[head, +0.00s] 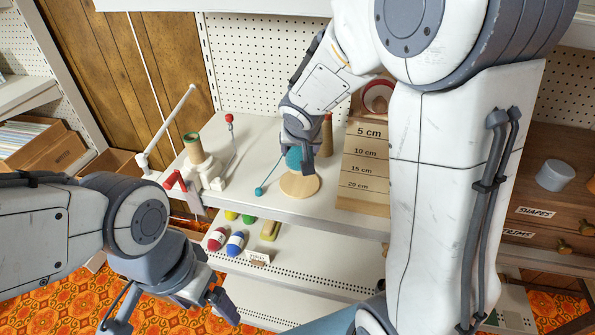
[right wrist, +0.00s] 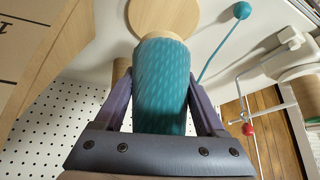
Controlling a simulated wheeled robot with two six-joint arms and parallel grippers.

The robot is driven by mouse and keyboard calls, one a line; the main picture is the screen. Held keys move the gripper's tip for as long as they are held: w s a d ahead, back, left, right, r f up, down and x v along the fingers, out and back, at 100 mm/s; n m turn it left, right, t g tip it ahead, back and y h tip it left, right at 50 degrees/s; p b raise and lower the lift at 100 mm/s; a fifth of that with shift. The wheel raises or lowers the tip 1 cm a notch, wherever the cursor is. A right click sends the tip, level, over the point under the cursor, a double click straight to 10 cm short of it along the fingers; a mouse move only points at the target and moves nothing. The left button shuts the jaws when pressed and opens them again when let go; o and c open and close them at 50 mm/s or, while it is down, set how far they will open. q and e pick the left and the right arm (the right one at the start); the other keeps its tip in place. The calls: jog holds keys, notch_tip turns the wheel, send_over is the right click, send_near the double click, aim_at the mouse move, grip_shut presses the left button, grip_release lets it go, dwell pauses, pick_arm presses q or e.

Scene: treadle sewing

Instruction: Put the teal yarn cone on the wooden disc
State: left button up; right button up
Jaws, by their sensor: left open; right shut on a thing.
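The teal yarn cone (right wrist: 163,85) fills the middle of the right wrist view, between the two fingers of my right gripper (right wrist: 162,105), which is shut on it. In the head view only a small part of the cone (head: 293,159) shows beside that gripper (head: 301,150). The pale wooden disc (head: 300,187) lies on the white shelf just below the cone in the picture. In the right wrist view the cone's wooden end overlaps the edge of the disc (right wrist: 160,12); I cannot tell whether they touch. My left gripper (head: 170,318) is open and empty at the lower left.
A board marked in centimetres (head: 364,168) stands to the right. A green-topped cone (head: 194,146) stands at the left. Several coloured items, including a blue one (head: 235,243), lie on the lower shelf.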

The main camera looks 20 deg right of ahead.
aim_at(299, 167)
jog(key=shift+f+b, duration=1.25)
jog(key=shift+f, duration=1.35)
jog(key=shift+f, duration=0.1)
jog(key=o, duration=1.3)
jog(key=shift+r, duration=0.35)
jog(key=p+v, duration=0.3)
jog(key=v, duration=0.8)
jog(key=shift+s+a+r, duration=0.1)
jog(key=shift+s+r, duration=0.1)
